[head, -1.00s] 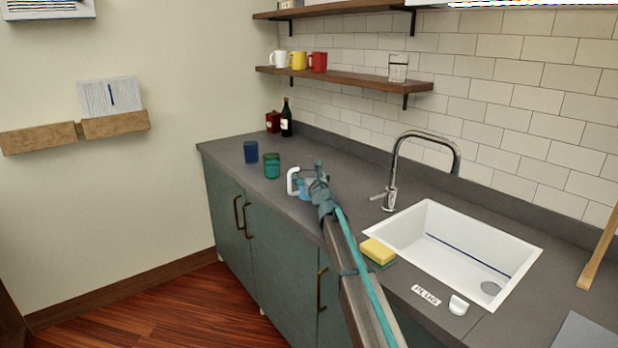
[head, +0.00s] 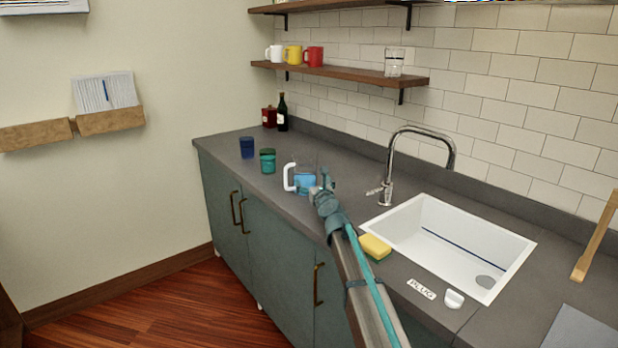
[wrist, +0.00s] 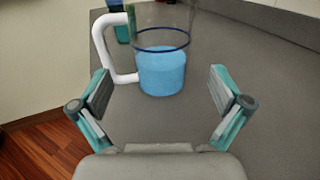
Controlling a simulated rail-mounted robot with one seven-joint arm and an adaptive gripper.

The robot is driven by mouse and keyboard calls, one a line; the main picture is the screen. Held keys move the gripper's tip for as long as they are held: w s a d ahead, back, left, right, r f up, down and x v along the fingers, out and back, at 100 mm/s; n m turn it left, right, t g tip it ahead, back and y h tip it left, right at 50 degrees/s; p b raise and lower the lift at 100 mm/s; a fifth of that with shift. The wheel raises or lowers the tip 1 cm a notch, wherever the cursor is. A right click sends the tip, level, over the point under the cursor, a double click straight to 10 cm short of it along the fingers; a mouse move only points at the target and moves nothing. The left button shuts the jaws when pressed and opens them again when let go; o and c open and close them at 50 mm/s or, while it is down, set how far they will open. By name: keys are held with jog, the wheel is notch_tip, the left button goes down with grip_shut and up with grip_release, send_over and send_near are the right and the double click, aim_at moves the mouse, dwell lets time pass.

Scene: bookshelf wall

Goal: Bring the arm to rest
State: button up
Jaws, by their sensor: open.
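My gripper (wrist: 163,92) is open and empty in the wrist view, its two fingers spread wide. Just beyond the fingers stands a clear pitcher with a white handle and blue liquid (wrist: 162,72), upright on the counter. It is apart from the fingers. In the head view my gripper (head: 325,183) is at the end of my arm over the counter, in front of and slightly right of the pitcher (head: 304,182). My arm hides part of the counter front there.
A teal cup (head: 268,162) and a blue cup (head: 247,148) stand left of the pitcher on the grey counter (head: 345,165). A faucet (head: 388,175), a yellow sponge (head: 375,246) and a white sink (head: 400,218) are to the right. A shelf with mugs (head: 350,75) hangs above.

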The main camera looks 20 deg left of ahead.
jog(key=shift+v, duration=0.85)
